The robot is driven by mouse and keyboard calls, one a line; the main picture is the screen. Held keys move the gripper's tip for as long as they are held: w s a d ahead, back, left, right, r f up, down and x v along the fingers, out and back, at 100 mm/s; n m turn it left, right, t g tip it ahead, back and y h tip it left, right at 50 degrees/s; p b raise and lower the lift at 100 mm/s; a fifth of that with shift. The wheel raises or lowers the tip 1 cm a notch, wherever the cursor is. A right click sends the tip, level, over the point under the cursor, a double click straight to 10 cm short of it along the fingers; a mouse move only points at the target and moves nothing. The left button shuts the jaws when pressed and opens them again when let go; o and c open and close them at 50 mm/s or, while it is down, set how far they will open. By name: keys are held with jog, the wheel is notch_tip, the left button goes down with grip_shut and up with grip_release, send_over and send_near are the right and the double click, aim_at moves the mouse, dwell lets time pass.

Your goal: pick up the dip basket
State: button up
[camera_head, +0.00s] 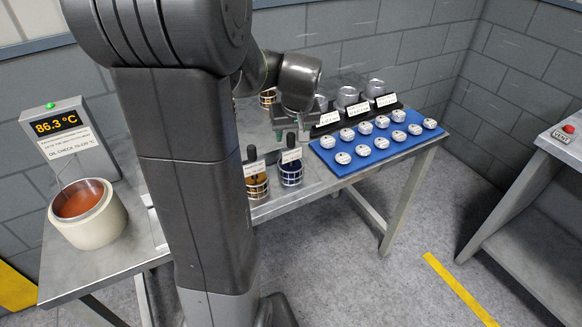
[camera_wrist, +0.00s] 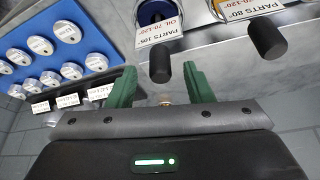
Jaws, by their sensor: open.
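Two dip baskets with black upright handles and white tags stand on the metal table in the head view: a blue one (camera_head: 291,174) and an orange-brown one (camera_head: 257,187) to its left. A third basket (camera_head: 268,97) shows farther back, partly hidden by my arm. My gripper (camera_head: 291,134) is open above and just behind the blue basket. In the wrist view its green fingers (camera_wrist: 160,70) are apart, with the blue basket's handle (camera_wrist: 160,73) lined up near the gap. I cannot tell whether they touch it. The blue basket (camera_wrist: 152,13) is cut off there.
A blue mat (camera_head: 350,168) with several round metal parts lies right of the baskets, tagged cylinders (camera_head: 347,97) behind it. An oil pot (camera_head: 88,220) and a display (camera_head: 60,127) reading 86.3 °C stand at left. A second table (camera_head: 530,225) is at right.

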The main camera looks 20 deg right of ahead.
jog(key=shift+x, duration=0.9)
grip_shut()
dwell(0.7)
jog(key=shift+w+r, duration=0.15)
jog(key=shift+r, duration=0.1)
